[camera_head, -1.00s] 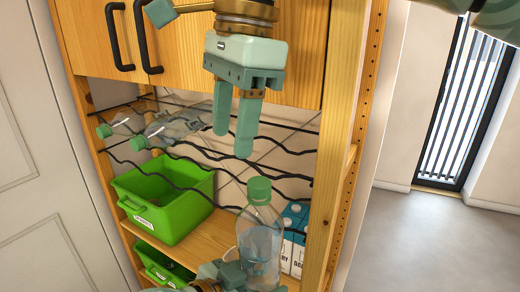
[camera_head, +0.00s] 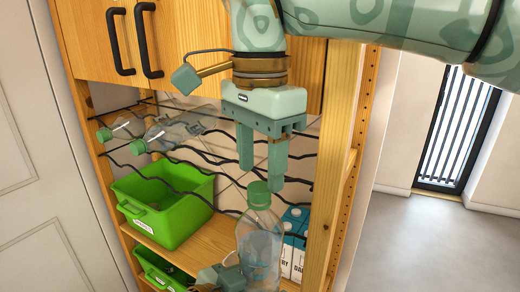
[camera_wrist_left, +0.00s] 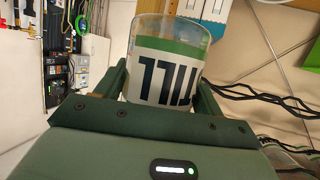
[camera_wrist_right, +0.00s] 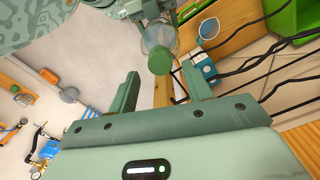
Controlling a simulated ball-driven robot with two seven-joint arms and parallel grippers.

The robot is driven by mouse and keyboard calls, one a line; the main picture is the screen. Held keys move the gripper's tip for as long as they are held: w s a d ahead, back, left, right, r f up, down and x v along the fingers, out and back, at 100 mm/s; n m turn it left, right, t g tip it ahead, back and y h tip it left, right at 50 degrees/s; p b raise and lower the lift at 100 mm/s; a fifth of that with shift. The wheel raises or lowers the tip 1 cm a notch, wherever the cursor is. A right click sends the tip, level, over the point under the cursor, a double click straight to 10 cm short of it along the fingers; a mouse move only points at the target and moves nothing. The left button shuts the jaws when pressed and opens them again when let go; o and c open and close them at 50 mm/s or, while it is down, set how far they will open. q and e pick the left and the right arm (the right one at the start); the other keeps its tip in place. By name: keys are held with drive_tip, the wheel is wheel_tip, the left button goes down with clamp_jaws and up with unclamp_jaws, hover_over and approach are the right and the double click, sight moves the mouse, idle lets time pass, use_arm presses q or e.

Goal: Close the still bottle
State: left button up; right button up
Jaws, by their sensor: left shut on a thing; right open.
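How tightly the cap sits cannot be told. My left gripper (camera_head: 225,278) is shut on the bottle low down; in the left wrist view the bottle (camera_wrist_left: 168,65) shows a white and green label between the fingers. My right gripper (camera_head: 262,172) is open, pointing down just above the cap. In the right wrist view the cap (camera_wrist_right: 160,62) lies beyond the gap between the fingers, apart from them.
Two more green-capped bottles (camera_head: 165,133) lie on a wavy black wire rack (camera_head: 190,160) behind. A green bin (camera_head: 170,215) stands on the wooden shelf at left. Blue and white cartons (camera_head: 294,240) stand right of the bottle, beside a wooden upright (camera_head: 325,225).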

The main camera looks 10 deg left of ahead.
sight(259, 187)
drive_tip(key=shift+f, duration=1.45)
drive_tip(key=c, duration=1)
drive_tip(key=m, duration=0.4)
drive_tip(key=shift+c, duration=0.2)
drive_tip(key=m, duration=0.3)
drive_tip(key=shift+m, duration=0.3)
drive_tip(key=m, duration=0.6)
drive_tip(key=shift+s, duration=0.1)
drive_tip(key=m, duration=0.6)
drive_tip(key=shift+a, duration=0.1)
drive_tip(key=m, duration=0.6)
